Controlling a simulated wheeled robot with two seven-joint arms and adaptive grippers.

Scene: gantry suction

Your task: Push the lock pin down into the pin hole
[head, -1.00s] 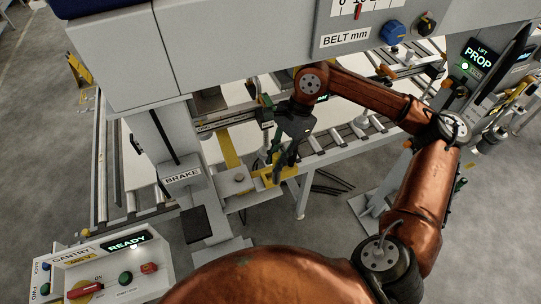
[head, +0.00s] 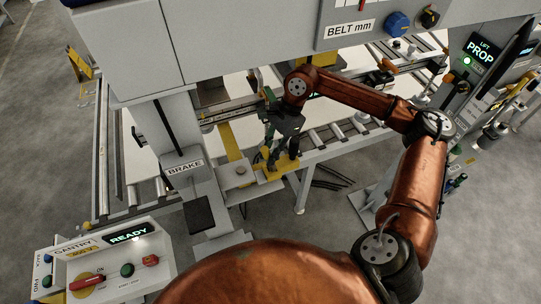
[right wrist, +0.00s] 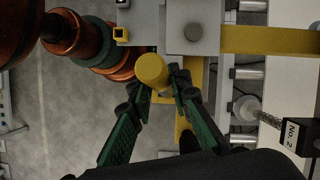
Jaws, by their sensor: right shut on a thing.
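The lock pin (right wrist: 152,70) shows in the right wrist view as a yellow cylinder with a round end, slightly tilted in the picture. The green fingers of my right gripper (right wrist: 158,88) are shut on it, one on each side. In the head view my right gripper (head: 276,156) is low over a yellow bracket (head: 284,168) beside the grey gantry plate. The pin is too small and covered there to make out. I cannot make out the pin hole or how deep the pin sits. My left gripper is not in view.
A grey block with a round bolt (right wrist: 193,32) and a small yellow square socket (right wrist: 121,34) are close to the pin.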

